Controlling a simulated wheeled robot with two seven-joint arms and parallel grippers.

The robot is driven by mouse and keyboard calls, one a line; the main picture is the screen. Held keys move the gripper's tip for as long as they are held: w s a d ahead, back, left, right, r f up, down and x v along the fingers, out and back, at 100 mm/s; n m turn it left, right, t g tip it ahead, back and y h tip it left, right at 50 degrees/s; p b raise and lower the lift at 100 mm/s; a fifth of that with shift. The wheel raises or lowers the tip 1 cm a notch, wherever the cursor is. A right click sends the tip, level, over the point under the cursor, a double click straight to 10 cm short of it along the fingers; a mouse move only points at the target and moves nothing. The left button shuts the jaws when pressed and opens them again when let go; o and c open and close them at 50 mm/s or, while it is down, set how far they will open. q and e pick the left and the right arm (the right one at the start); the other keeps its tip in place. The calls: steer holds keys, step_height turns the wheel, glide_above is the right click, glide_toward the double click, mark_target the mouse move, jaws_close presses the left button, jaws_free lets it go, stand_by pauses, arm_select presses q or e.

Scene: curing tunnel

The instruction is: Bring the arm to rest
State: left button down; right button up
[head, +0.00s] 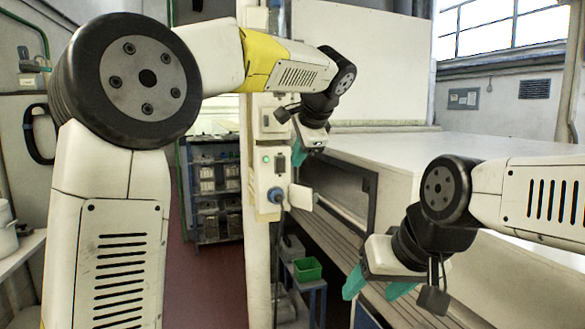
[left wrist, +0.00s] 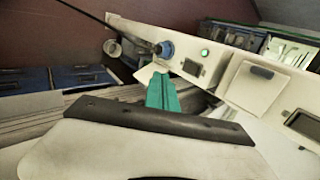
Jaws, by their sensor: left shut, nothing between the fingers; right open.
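My left arm is raised and reaches across the upper part of the head view. My left gripper (head: 299,153) has teal fingers and points down in front of a pale control post (head: 268,200). In the left wrist view its fingers (left wrist: 162,93) are together with nothing between them. The post shows there too, with a lit green button (left wrist: 205,52) and a blue round connector (left wrist: 164,49). My right gripper (head: 378,287) is at the lower right of the head view, with its teal fingers apart and empty, above the slatted conveyor.
The white tunnel housing (head: 470,147) fills the right side, with a dark opening under its top. A slatted conveyor (head: 335,262) runs below it. A dark shelf (head: 213,185) stands behind the post. A green bin (head: 307,268) sits on a small stand. Red floor shows left of the post.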

arm_select(q)
steer(key=s+a+f+n+g+h, duration=0.1)
steer(key=s+a+f+n, duration=0.2)
steer(key=s+a, duration=0.4)
steer(key=s+a+f+n+h, duration=0.1)
steer(key=s+a+f+n, duration=0.2)
steer(key=s, duration=0.4)
steer(key=s+a+f+n+h, duration=0.1)
steer(key=s+a+f+n, duration=0.2)
steer(key=s+f, duration=0.3)
steer(key=s+a+f+n+h, duration=0.2)
steer(key=s+a+f+n, duration=0.1)
steer(key=s, duration=0.5)
step_height(320, 180, down, 2)
steer(key=shift+a+f+n+g, duration=0.15)
steer(key=shift+a+n+g, duration=0.25)
steer(key=shift+n, duration=0.5)
